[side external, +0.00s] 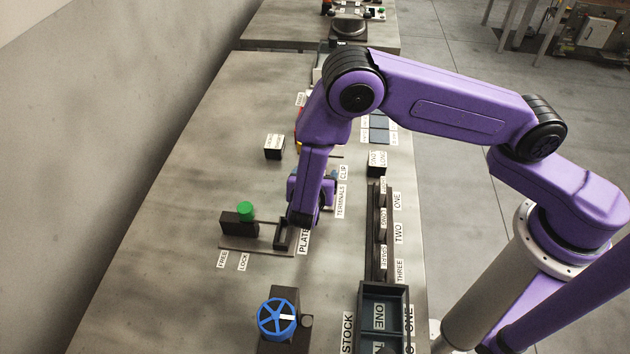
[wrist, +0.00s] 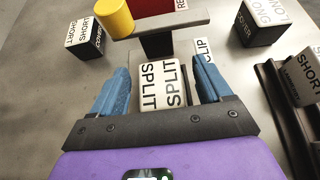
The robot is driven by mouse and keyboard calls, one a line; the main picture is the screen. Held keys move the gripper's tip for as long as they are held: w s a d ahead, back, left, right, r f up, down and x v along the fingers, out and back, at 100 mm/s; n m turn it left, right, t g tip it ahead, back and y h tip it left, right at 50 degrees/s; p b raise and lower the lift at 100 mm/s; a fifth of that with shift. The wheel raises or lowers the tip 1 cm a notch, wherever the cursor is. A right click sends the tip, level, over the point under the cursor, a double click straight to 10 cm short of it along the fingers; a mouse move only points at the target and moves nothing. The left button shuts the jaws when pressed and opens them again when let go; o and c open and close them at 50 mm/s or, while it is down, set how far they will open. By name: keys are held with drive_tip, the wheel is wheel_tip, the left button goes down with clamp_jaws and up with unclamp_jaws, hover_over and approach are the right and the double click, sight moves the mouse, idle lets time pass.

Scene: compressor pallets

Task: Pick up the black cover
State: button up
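My gripper (wrist: 160,68) has its two blue fingers spread apart. A small block with a white top marked SPLIT (wrist: 163,88) shows between them, with a gap on each side. Two dark blocks with white labelled tops stand farther off in the wrist view: one marked SHORT (wrist: 88,38) at upper left and one marked LONG (wrist: 262,22) at upper right. In the side view they are a dark block (side external: 274,152) left of the arm and another (side external: 376,171) right of it. Their sides look black; I cannot tell which is the black cover.
A grey bar on a dark post (wrist: 160,24) with a yellow cylinder (wrist: 114,17) stands just beyond the fingers. A dark rack (side external: 376,235) runs along the right side. A green knob (side external: 245,211), a blue handwheel (side external: 277,318) and a stock tray (side external: 362,320) are nearer.

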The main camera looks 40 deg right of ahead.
drive_tip(key=c, duration=0.9)
drive_tip(key=shift+c, duration=0.2)
drive_tip(key=shift+r, duration=0.1)
drive_tip(key=shift+r, duration=0.35)
drive_tip(key=r, duration=0.3)
drive_tip(key=shift+s+d, duration=0.1)
drive_tip(key=shift+s, duration=0.25)
drive_tip(key=s+d+r, duration=0.5)
drive_tip(key=s+r, duration=0.4)
drive_tip(key=s, duration=0.3)
drive_tip(key=shift+s, duration=0.2)
